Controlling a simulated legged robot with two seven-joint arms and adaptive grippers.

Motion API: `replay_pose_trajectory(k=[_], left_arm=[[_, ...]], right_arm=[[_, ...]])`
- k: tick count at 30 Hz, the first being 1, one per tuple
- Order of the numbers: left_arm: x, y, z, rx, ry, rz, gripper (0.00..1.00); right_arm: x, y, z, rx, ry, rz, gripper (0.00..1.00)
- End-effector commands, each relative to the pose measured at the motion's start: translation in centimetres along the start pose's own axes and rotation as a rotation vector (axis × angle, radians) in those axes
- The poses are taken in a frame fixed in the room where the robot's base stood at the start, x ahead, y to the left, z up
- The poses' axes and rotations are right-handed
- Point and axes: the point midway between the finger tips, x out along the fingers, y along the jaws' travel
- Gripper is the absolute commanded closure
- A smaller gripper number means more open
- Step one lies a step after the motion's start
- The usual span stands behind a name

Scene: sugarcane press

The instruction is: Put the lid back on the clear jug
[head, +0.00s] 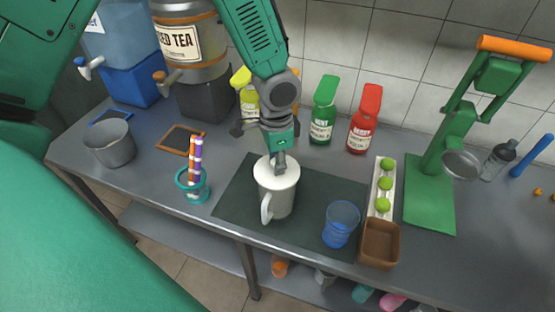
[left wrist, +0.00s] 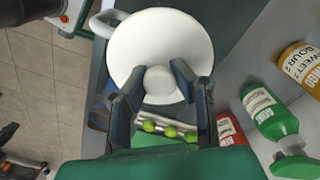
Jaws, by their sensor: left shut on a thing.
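The clear jug (head: 277,199) stands upright on the dark mat and looks whitish, with its handle (head: 267,208) toward the front left. The white round lid (head: 268,170) is over the jug's mouth; I cannot tell whether it is fully seated. My left gripper (head: 279,160) reaches down from above and is shut on the lid's knob. In the left wrist view the knob (left wrist: 160,80) is between the fingers of my left gripper (left wrist: 163,95), and the lid (left wrist: 140,42) hides most of the jug. My right gripper is not in view.
A blue glass (head: 341,223) stands right of the jug on the dark mat (head: 236,195). A teal cup with straws (head: 193,186) is to the left. A tray of limes (head: 372,205), a brown box (head: 380,243) and the green press (head: 430,195) are right. Bottles (head: 323,115) stand behind.

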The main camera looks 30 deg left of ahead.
Motion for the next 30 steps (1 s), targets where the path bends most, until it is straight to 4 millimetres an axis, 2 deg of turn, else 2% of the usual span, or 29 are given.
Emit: replay_pose_trajectory(k=[30], left_arm=[[0.11, -0.04, 0.05, 0.001, -0.001, 0.000, 1.00]], right_arm=[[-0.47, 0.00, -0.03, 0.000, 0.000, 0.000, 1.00]])
